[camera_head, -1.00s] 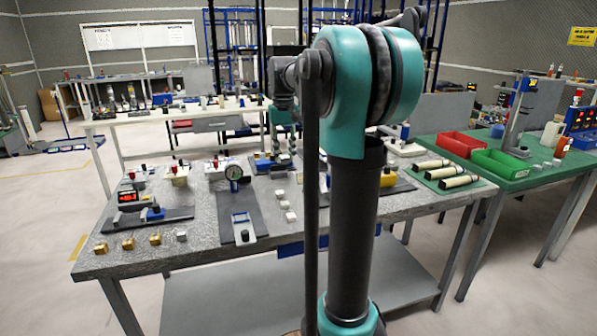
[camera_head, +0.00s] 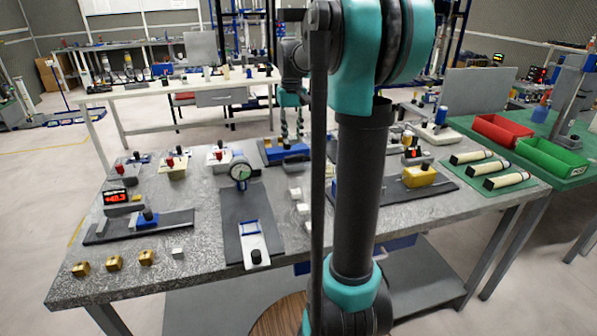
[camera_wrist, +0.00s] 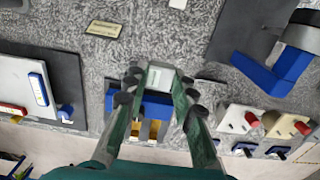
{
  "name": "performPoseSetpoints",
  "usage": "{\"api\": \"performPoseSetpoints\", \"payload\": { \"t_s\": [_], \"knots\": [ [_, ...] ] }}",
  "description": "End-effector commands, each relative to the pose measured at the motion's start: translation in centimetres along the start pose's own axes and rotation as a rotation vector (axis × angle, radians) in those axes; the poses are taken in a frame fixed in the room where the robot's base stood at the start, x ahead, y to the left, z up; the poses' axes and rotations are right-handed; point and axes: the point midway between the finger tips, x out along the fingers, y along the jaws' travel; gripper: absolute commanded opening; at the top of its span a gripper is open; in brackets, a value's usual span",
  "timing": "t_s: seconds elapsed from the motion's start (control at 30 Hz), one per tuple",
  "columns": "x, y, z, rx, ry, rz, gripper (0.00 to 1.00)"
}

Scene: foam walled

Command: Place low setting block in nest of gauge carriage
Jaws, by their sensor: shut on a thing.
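My gripper (camera_wrist: 161,80) is shut on a pale grey block (camera_wrist: 159,76), held between the fingertips in the wrist view. In the head view my gripper (camera_head: 292,132) is at the table's far side, by a blue holder (camera_head: 285,152); the block is not clear there. In the wrist view the blue holder (camera_wrist: 152,104) shows behind the fingers. The white and blue gauge carriage (camera_head: 254,242) lies on a dark plate (camera_head: 240,208) below a dial gauge (camera_head: 241,172), at the near middle of the table, well away from my gripper. I cannot make out its nest.
Small pale blocks (camera_head: 296,194) stand right of the dark plate. Gold cubes (camera_head: 114,263) line the near left edge. White boxes with red knobs (camera_head: 220,156) stand left of the blue holder. A second dark plate with a yellow part (camera_head: 419,176) is at right. My arm hides the table's middle.

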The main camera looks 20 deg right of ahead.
Motion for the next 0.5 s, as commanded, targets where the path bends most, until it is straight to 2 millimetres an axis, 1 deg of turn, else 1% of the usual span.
{"api": "performPoseSetpoints", "payload": {
  "t_s": [0.03, 0.3, 0.4, 0.5],
  "knots": [
    [1.4, 0.0, 0.0, 0.0, 0.0, 0.0, 0.0],
    [7.8, 0.0, -0.1, 0.0, 0.0, 0.0, 0.0],
    [9.4, 0.0, 0.0, 0.0, 0.0, 0.0, 0.0],
    [10.4, 0.0, -0.1, 0.0, 0.0, 0.0, 0.0]
  ]
}}
